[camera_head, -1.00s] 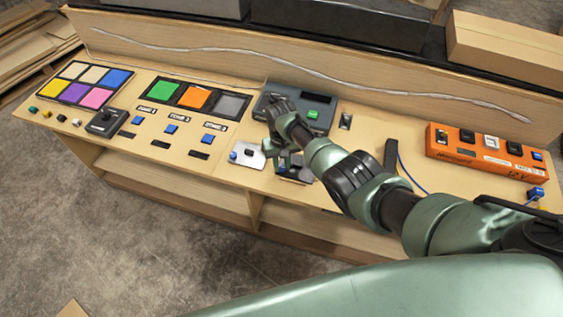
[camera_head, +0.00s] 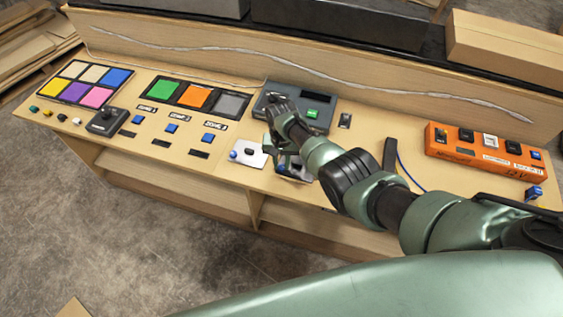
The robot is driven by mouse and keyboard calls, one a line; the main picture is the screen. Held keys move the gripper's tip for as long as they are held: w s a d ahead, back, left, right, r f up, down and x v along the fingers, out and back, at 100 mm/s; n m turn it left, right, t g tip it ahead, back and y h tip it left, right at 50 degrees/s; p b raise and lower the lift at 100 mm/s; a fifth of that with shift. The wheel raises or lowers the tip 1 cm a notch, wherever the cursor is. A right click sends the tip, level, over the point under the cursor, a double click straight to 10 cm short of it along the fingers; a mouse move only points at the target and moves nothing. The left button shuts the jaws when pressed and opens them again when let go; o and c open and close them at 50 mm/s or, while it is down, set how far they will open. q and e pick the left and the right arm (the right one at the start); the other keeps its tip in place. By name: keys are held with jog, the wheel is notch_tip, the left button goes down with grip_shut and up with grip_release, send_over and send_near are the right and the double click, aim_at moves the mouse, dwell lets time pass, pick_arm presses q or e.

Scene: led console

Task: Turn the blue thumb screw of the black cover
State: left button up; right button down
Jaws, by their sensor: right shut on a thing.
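The black cover (camera_head: 296,173) lies near the front edge of the console, right of a white plate. My right arm and gripper hide much of it. A small blue spot, the thumb screw (camera_head: 281,168), shows at its left side. My right gripper (camera_head: 277,161) points down at the screw and is shut on it, as far as the partly hidden fingertips show. My left gripper is not in view.
A grey box with a green button (camera_head: 313,113) stands behind. An orange power strip (camera_head: 485,150) lies at the right. Colour panels (camera_head: 85,83) fill the left side.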

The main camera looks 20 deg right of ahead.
aim_at(282, 166)
jog(key=shift+w+r, duration=0.3)
jog(key=shift+w, duration=0.05)
jog(key=c, duration=1.2)
grip_release()
jog(key=shift+s, duration=0.3)
jog(key=shift+f, duration=0.15)
jog(key=shift+r, duration=0.4)
notch_tip(282, 166, up, 6)
jog(key=shift+f+p, duration=0.1)
jog(key=shift+p, duration=0.7)
jog(key=shift+r, duration=0.6)
